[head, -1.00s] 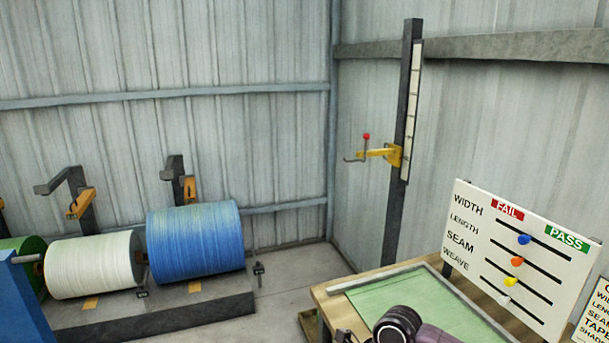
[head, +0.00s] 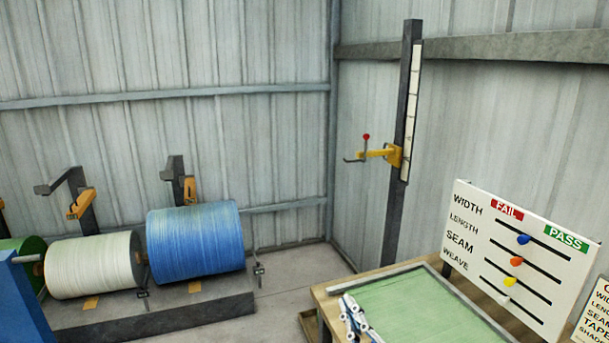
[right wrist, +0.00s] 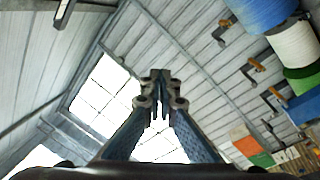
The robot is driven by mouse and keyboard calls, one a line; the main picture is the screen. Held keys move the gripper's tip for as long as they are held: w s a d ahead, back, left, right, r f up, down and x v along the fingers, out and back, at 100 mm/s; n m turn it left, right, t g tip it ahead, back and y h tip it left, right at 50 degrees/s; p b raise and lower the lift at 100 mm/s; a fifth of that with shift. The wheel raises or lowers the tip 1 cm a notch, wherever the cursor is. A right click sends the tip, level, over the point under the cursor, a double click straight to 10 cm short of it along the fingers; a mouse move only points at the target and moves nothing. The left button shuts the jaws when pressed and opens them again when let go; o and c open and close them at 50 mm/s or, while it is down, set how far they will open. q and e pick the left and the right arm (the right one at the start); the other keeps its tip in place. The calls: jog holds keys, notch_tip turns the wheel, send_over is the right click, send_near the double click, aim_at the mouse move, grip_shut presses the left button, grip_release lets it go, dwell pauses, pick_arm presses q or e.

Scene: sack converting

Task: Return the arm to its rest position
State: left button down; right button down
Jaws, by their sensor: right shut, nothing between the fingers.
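My right gripper (head: 355,318) shows at the bottom of the head view, over the left edge of the green-topped table. Its pale, blue-marked fingers are partly cut off by the frame's lower edge. In the right wrist view its fingers (right wrist: 160,88) come together at their tips, shut with nothing between them. Behind them are the roof and bright skylight panels. The rest of my right arm is out of the head view. My left gripper is in neither current view.
The table (head: 425,308) has a raised grey rim. A check board (head: 520,255) with coloured slider knobs stands at its right. A dark post (head: 402,140) with a yellow bracket (head: 380,153) rises behind.

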jog(key=s+d+f+m+g+h, duration=0.35)
jog(key=s+d+f, duration=0.25)
jog(key=f, duration=0.4)
jog(key=s+d+f+m+g+h, duration=0.2)
jog(key=s+d+f+m+g, duration=0.25)
jog(key=f, duration=0.45)
jog(key=s+d+f+g, duration=0.1)
jog(key=s+f+g, duration=0.3)
jog(key=s, duration=0.5)
jog(key=s+d+f+g, duration=0.1)
jog(key=s+f+g, duration=0.3)
jog(key=s, duration=0.6)
notch_tip(320, 180, down, 29)
jog(key=b, duration=0.3)
jog(key=s+d+f+g+b, duration=0.2)
jog(key=s+f, duration=1.6)
jog(key=f, duration=0.1)
jog(key=shift+s+d+f+y, duration=0.15)
jog(key=shift+d+y, duration=0.1)
jog(key=shift+y, duration=0.1)
